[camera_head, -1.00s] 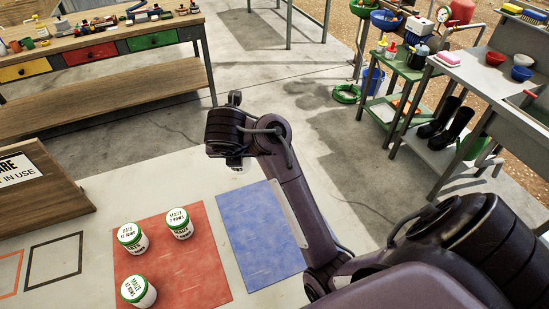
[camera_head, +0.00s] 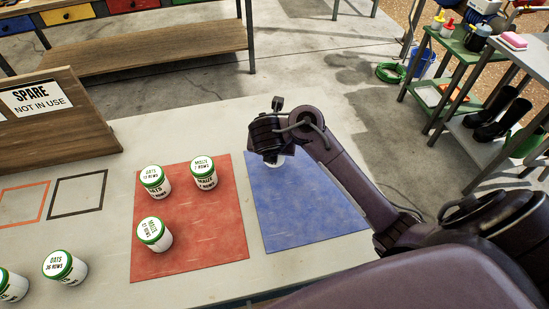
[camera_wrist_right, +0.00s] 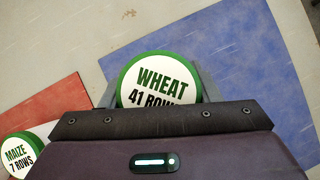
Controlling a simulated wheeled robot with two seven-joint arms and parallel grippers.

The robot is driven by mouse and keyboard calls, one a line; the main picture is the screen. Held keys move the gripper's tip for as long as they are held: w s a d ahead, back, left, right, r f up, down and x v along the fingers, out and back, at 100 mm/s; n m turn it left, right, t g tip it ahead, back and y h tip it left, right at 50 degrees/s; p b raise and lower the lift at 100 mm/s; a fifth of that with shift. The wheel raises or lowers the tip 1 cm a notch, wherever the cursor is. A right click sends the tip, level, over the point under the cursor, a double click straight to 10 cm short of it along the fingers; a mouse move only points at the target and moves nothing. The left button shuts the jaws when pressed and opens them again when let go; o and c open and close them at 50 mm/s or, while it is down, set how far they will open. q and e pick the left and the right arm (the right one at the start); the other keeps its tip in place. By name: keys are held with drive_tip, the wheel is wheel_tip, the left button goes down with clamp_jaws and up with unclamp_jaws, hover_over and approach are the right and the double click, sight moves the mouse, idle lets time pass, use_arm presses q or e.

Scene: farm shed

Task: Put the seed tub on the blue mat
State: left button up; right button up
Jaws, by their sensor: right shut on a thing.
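My right gripper (camera_wrist_right: 158,90) is shut on a seed tub (camera_wrist_right: 158,78) with a white lid and green rim reading "WHEAT 41 ROWS". In the head view the gripper (camera_head: 274,160) is at the far-left part of the blue mat (camera_head: 310,215). The wrist hides most of the tub, and only a bit of white shows below it. I cannot tell whether the tub touches the mat. In the right wrist view the blue mat (camera_wrist_right: 235,50) lies mostly right of the tub. My left gripper is out of view.
The red mat (camera_head: 195,245) beside the blue one bears several things: an oats tub (camera_head: 154,182) and two maize tubs (camera_head: 204,173) (camera_head: 154,234). Two more tubs (camera_head: 64,267) (camera_head: 12,285) stand at front left. A wooden "SPARE" board (camera_head: 55,115) stands behind. The rest of the blue mat looks clear.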

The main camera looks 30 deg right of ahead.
wheel_tip(320, 180, down, 3)
drive_tip(key=shift+d+f+b, duration=0.1)
drive_tip(key=shift+b, duration=0.7)
drive_tip(key=shift+f, duration=0.25)
drive_tip(key=shift+r, duration=0.1)
drive_tip(key=o, duration=1.1)
drive_tip(key=shift+f, duration=0.2)
drive_tip(key=shift+c, duration=0.2)
drive_tip(key=shift+r, duration=0.1)
